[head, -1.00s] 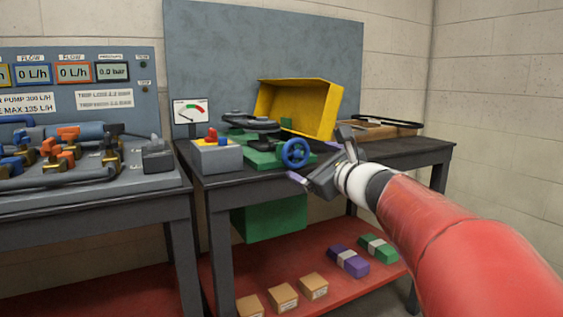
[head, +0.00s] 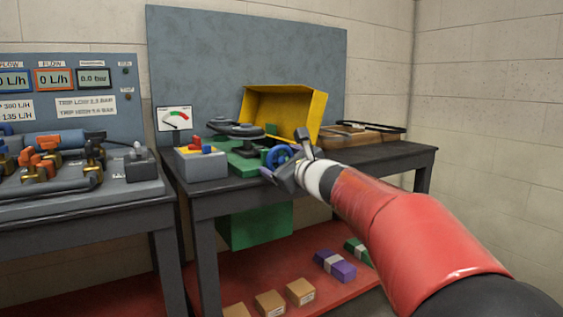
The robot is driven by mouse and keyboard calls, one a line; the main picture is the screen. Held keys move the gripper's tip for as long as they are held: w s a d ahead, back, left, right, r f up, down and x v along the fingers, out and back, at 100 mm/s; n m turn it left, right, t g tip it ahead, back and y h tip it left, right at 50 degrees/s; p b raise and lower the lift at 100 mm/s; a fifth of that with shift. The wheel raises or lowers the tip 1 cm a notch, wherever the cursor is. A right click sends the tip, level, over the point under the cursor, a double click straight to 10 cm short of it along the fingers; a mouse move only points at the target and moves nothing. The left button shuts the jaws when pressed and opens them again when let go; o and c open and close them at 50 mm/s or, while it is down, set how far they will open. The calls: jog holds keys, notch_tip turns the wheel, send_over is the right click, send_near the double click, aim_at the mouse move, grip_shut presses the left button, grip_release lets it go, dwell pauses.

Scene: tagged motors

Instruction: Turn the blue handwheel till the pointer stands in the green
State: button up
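The blue handwheel (head: 277,156) stands upright at the front of a green machine base (head: 246,166) on the right bench. My gripper (head: 286,158) is at the wheel's front right, its two fingers spread apart, and covers part of the wheel. I cannot tell whether a finger touches the rim. A white dial gauge (head: 174,118) stands behind and left of the wheel, with green and red marks on its face. The pointer is too small to read against the green.
A grey box with red, yellow and blue buttons (head: 203,163) stands left of the wheel. An open yellow box (head: 293,109) and a wooden tray (head: 352,140) lie behind. Valves and pipes fill the left bench. Cartons and a purple block (head: 335,265) lie on the red lower shelf.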

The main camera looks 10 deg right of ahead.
jog(key=c, duration=0.5)
jog(key=shift+c, duration=0.2)
jog(key=shift+m, duration=0.3)
jog(key=shift+m+p, duration=0.55)
jog(key=shift+m, duration=0.65)
jog(key=shift+m+p, duration=0.55)
jog(key=shift+m, duration=1.05)
jog(key=o, duration=1)
